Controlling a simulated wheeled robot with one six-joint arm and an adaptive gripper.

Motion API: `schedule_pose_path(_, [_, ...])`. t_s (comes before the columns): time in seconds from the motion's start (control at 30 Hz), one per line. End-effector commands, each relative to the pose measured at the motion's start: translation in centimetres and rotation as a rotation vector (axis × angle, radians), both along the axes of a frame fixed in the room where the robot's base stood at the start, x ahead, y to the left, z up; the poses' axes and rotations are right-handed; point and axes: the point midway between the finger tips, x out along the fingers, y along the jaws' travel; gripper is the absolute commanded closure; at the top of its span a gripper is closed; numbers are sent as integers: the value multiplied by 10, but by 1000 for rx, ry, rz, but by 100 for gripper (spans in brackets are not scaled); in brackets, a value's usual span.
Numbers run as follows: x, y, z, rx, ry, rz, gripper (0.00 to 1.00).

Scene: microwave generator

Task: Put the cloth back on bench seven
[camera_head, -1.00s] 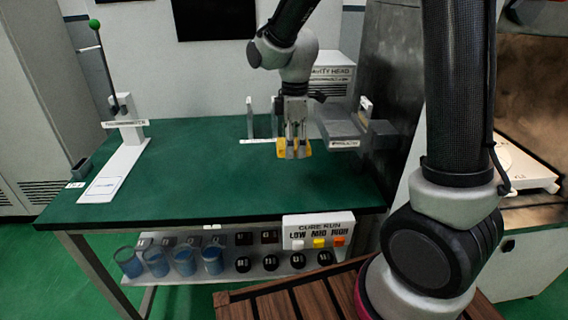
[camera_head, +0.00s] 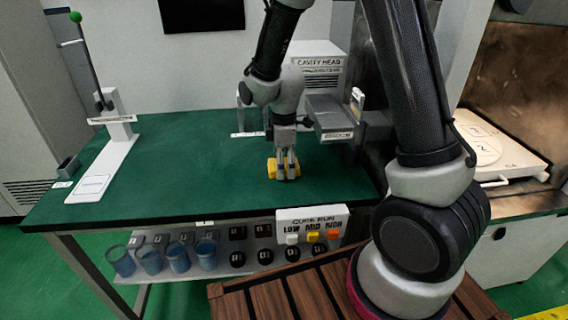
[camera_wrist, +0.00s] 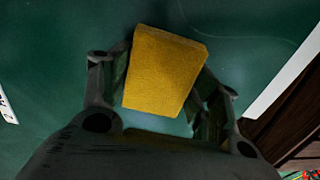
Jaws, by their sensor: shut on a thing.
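The cloth (camera_head: 271,168) is a yellow block-like piece. My gripper (camera_head: 284,172) is shut on it over the green top of the bench (camera_head: 190,180), right of its middle. In the wrist view the cloth (camera_wrist: 163,72) sits between the two fingers of my gripper (camera_wrist: 162,90), tilted a little, with the green surface behind it. It is low over the bench top; I cannot tell whether it touches. The bench number is not clearly readable in the head view.
A white stand with a green-knobbed lever (camera_head: 100,115) is at the bench's left. The cavity head box (camera_head: 318,72) stands at the back right. The bench's left middle is clear.

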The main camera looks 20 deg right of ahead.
Motion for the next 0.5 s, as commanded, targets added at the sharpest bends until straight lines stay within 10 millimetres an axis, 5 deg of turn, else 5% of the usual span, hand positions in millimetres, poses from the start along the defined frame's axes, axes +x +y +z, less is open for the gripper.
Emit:
schedule_pose_path(0.13, [0,0,-3,-1,1,0,64])
schedule_pose_path(0.17, [0,0,-3,-1,1,0,37])
schedule_pose_path(0.27, [0,0,-3,0,1,0,18])
schedule_pose_path(0.5, [0,0,-2,0,0,0,17])
